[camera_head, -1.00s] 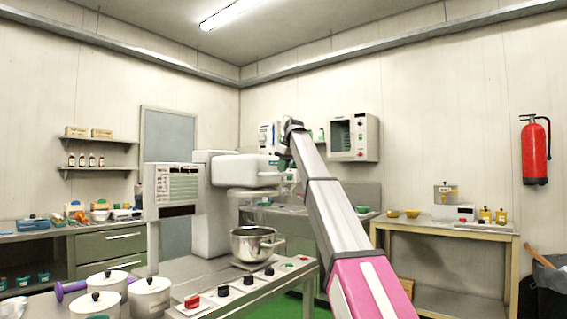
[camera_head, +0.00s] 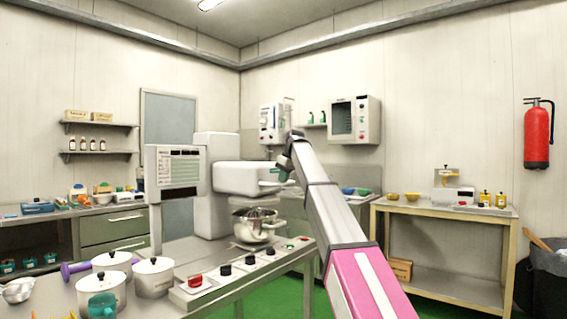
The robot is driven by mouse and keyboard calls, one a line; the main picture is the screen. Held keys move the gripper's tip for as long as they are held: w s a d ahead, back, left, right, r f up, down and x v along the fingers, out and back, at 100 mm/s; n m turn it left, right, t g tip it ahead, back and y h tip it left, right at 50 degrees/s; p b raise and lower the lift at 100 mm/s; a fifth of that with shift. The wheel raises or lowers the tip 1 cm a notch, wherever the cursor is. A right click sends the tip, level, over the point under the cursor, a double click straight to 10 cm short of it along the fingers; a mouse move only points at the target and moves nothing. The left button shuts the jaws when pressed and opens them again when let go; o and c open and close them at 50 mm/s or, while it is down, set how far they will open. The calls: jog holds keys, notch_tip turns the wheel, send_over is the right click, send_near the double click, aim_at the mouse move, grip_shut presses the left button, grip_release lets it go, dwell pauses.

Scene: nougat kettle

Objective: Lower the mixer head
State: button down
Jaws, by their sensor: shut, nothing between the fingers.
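The white mixer stands on the metal table in the middle of the head view. Its head (camera_head: 238,178) juts right from the white column (camera_head: 213,146), looks level, and sits low over the steel bowl (camera_head: 258,230). The whisk (camera_head: 255,213) under the head reaches into the bowl mouth. My gripper (camera_head: 283,166) is at the right end of the head, small and partly hidden by my own arm. It is shut and empty. I cannot tell whether it touches the head.
A control panel (camera_head: 177,168) stands left of the mixer. White lidded pots (camera_head: 153,278) and a row of knobs (camera_head: 223,269) occupy the table front.

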notch_tip(320, 180, down, 6)
jog(key=shift+r, duration=0.2)
jog(key=shift+s+f, duration=0.1)
dwell(0.3)
